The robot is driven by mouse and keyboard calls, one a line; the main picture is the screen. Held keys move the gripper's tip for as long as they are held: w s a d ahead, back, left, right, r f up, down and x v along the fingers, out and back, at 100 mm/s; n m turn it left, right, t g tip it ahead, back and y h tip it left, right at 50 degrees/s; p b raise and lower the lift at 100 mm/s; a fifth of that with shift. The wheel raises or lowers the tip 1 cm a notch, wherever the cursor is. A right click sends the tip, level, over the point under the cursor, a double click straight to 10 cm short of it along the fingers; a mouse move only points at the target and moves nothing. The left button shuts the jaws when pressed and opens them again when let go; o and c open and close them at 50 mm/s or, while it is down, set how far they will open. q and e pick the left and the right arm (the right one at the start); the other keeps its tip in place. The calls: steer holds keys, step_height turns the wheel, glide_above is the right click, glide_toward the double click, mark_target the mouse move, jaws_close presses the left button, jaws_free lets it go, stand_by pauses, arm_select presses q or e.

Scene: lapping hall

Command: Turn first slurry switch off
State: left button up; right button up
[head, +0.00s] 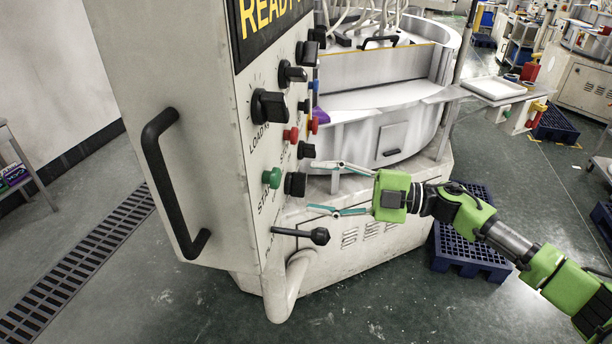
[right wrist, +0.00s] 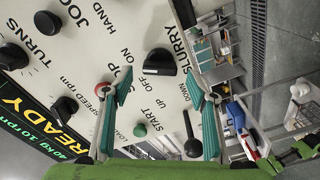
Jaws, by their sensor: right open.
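The slurry switch, a black rotary knob (right wrist: 160,62), sits on the pale control panel beside its SLURRY lettering in the right wrist view. In the head view it is the black knob (head: 295,184) just right of the green start button (head: 271,178). My right gripper (head: 311,186) is open, its two teal fingers pointing at the panel, one above and one below the switch's height. In the right wrist view the open fingers (right wrist: 157,78) lie either side of the switch with nothing between them. I cannot tell whether they touch the panel. My left gripper is not in view.
A black-knobbed lever (head: 318,236) sticks out below the switch. A red button (head: 290,134) and more black knobs (head: 268,106) are above. A black handle (head: 172,185) is on the cabinet's left side. Blue pallets (head: 468,247) lie on the floor.

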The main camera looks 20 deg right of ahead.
mark_target(296, 184)
steer(key=shift+p+x, duration=0.35)
steer(key=shift+x, duration=0.8)
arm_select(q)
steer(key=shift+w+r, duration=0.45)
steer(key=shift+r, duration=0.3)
arm_select(e)
steer(key=shift+w+a, duration=0.25)
steer(key=shift+a, duration=0.25)
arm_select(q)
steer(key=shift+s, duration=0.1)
arm_select(e)
steer(key=c, duration=1.1)
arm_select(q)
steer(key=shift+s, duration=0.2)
